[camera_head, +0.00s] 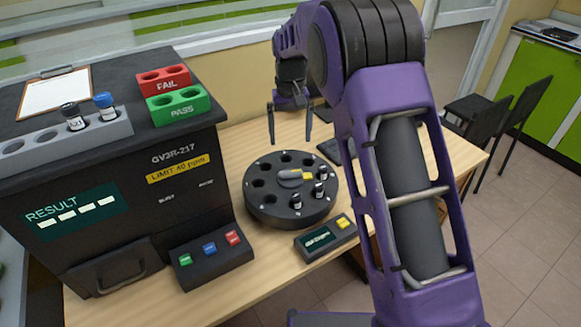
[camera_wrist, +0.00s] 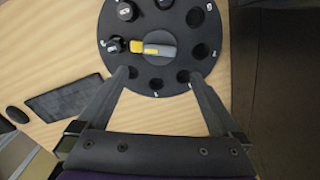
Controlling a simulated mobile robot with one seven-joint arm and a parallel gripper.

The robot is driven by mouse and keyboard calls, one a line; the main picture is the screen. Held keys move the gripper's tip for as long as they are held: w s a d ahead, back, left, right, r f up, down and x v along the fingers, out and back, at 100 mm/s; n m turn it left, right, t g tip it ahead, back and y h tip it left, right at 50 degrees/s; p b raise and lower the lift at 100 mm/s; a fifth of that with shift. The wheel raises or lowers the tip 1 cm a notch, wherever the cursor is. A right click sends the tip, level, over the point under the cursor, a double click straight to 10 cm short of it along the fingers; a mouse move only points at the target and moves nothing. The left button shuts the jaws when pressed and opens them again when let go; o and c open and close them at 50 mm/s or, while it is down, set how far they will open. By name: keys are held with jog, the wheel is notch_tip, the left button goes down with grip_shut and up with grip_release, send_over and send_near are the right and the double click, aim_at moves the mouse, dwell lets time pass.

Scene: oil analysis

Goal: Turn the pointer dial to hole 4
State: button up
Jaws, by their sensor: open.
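The round black dial plate (camera_head: 262,209) lies on the wooden table, with a ring of holes around its rim. Its grey pointer (camera_head: 289,174) with a yellow tip (camera_head: 308,175) sits at the centre. In the head view the tip points right, toward a dark-capped vial (camera_head: 322,173). In the wrist view the pointer (camera_wrist: 158,50) has its yellow tip (camera_wrist: 137,46) to the left, beside a vial (camera_wrist: 115,45). The hole numbers are too small to read. My gripper (camera_head: 290,128) is open and empty above the plate's far side; its fingertips (camera_wrist: 158,75) straddle the pointer's near side without touching it.
A small display box (camera_head: 326,238) with a yellow button is in front. The large black analyser (camera_head: 120,190) stands at left with a button panel (camera_head: 211,249).

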aim_at(290, 171)
notch_tip(290, 171, down, 12)
jog(key=shift+b, duration=0.35)
jog(key=c, duration=1.1)
jog(key=shift+o, duration=0.2)
jog(key=m, duration=0.4)
jog(key=shift+p, duration=0.4)
jog(key=m, duration=0.4)
jog(key=shift+p, duration=0.3)
jog(key=shift+m, duration=0.5)
